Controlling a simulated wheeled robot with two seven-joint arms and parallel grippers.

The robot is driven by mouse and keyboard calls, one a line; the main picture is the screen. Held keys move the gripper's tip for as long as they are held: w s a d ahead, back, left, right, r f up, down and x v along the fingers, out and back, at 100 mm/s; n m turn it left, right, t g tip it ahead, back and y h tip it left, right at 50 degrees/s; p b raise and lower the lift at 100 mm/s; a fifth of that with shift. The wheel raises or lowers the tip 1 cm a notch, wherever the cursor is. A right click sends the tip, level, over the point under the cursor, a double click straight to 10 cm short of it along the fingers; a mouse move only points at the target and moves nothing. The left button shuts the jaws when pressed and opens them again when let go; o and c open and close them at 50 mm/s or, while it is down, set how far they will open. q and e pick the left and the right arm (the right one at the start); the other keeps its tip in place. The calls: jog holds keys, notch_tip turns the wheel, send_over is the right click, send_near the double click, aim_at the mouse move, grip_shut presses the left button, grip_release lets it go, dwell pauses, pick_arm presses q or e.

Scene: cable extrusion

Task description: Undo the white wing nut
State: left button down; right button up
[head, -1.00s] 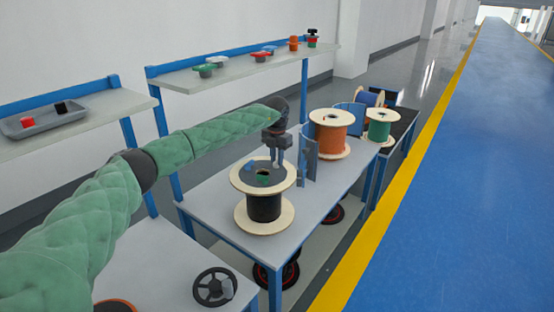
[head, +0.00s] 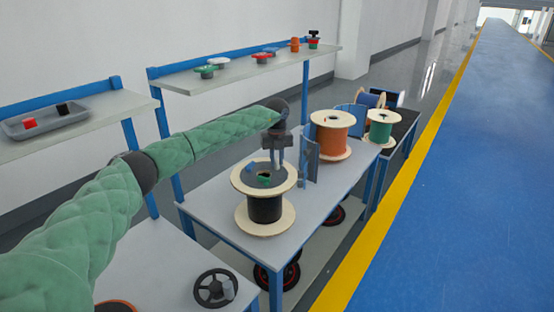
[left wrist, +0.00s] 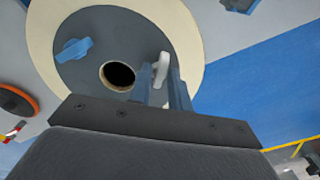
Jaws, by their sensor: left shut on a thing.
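A spool of black cable (head: 264,207) stands upright on the grey table, with a dark disc on its pale top flange. The white wing nut (left wrist: 162,66) sits on that disc, right of the round centre hole in the left wrist view. My left gripper (head: 278,166) points down at the spool top and is shut on the white wing nut, one finger on either side. A blue wing nut (left wrist: 74,50) sits across the hole. A small green piece (head: 264,181) shows on the disc's near side in the head view. In the head view the white nut is hidden by my fingers.
A curved blue panel (head: 309,158) stands close behind the spool. An orange spool (head: 332,135) and a green spool (head: 381,128) stand farther back. A black handwheel (head: 215,288) lies on the nearer table. A shelf (head: 240,73) holds small coloured parts.

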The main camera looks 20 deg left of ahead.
aim_at(276, 161)
pick_arm(q)
jog(key=shift+n, duration=0.6)
pick_arm(e)
jog(key=shift+s+r, duration=0.1)
jog(key=shift+s, duration=0.05)
pick_arm(q)
jog(key=c, duration=1.3)
grip_release()
jog(key=shift+r, duration=0.5)
notch_tip(276, 161, up, 7)
jog(key=shift+f+b, duration=0.1)
jog(key=shift+b, duration=0.5)
pick_arm(e)
jog(key=f, duration=0.5)
jog(key=shift+w+a+f, duration=0.15)
jog(key=shift+w+a, duration=0.05)
jog(key=shift+w, duration=0.2)
